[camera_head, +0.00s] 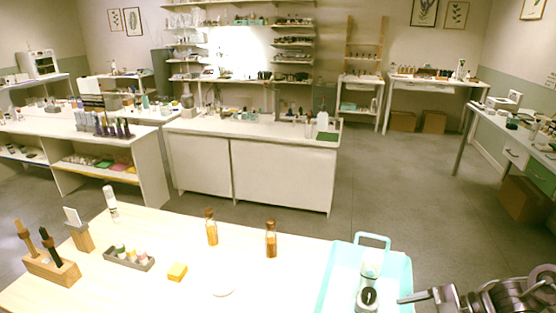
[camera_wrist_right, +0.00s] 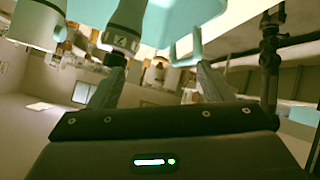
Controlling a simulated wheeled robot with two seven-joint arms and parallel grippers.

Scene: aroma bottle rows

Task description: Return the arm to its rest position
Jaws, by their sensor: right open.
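My right gripper (camera_head: 416,297) is at the lower right of the head view, just right of the light-blue tray (camera_head: 323,290). In the right wrist view its two fingers (camera_wrist_right: 160,82) are spread apart with nothing held between them. A white and dark device (camera_head: 369,270) stands in the tray, left of the gripper. In the wrist view the tray (camera_wrist_right: 170,25) fills the upper part, with a pale cylindrical part (camera_wrist_right: 125,25) near one finger. Two amber bottles (camera_head: 211,229) (camera_head: 271,241) stand upright on the wooden table. My left gripper is not in view.
Open floor (camera_head: 390,185) lies beyond. A side bench (camera_head: 500,135) stands at the right.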

